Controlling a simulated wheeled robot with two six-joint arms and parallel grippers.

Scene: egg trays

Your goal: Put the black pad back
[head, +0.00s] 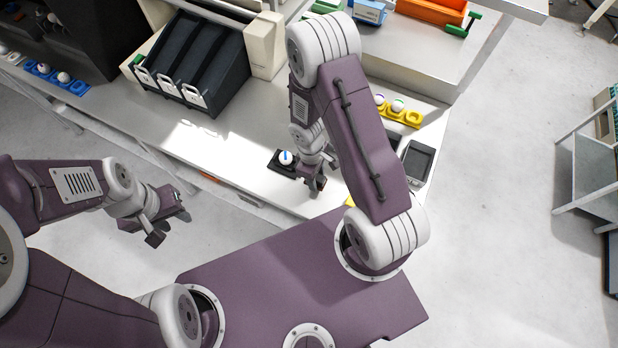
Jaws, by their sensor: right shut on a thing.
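A small black pad (275,167) is at the front edge of the white table, left of my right gripper. A white egg with a blue mark (286,158) rests on it. My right gripper (309,181) points down at the pad's right end and is shut on the pad; its fingertips are partly hidden by my arm. I cannot tell whether the pad touches the table. My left gripper (168,217) is open and empty over the floor, left of the table.
A yellow egg tray (403,116) and a dark grey device (417,162) are right of my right arm. A black three-slot bin (195,65) stands behind left. Blue egg trays (78,87) lie far left. The table between bin and pad is clear.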

